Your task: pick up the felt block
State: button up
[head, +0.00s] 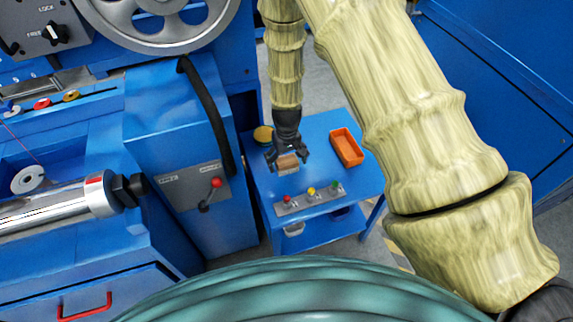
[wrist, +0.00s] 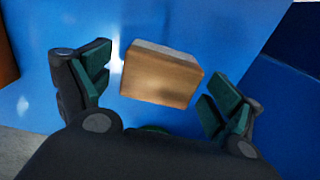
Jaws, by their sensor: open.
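The felt block appears as a brown block with a lighter grey-beige face (wrist: 160,77) in the wrist view, on or just above the blue table. In the wrist view the gripper (wrist: 158,90) is open, with one green-padded finger on each side of the block. Gaps show between the block and both fingers, so they do not touch it. The block's underside is hidden.
An orange tray (head: 347,148) stands right of the block on the table. A round yellow object (head: 263,134) is at the back left. A grey panel with red, yellow and green buttons (head: 308,199) lies along the front. A blue machine (head: 170,130) stands close at the left.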

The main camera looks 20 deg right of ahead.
aim_at(287, 160)
jog(key=shift+f, duration=0.6)
jog(key=c, duration=1.1)
notch_tip(287, 160, up, 10)
jog(key=shift+r, duration=0.1)
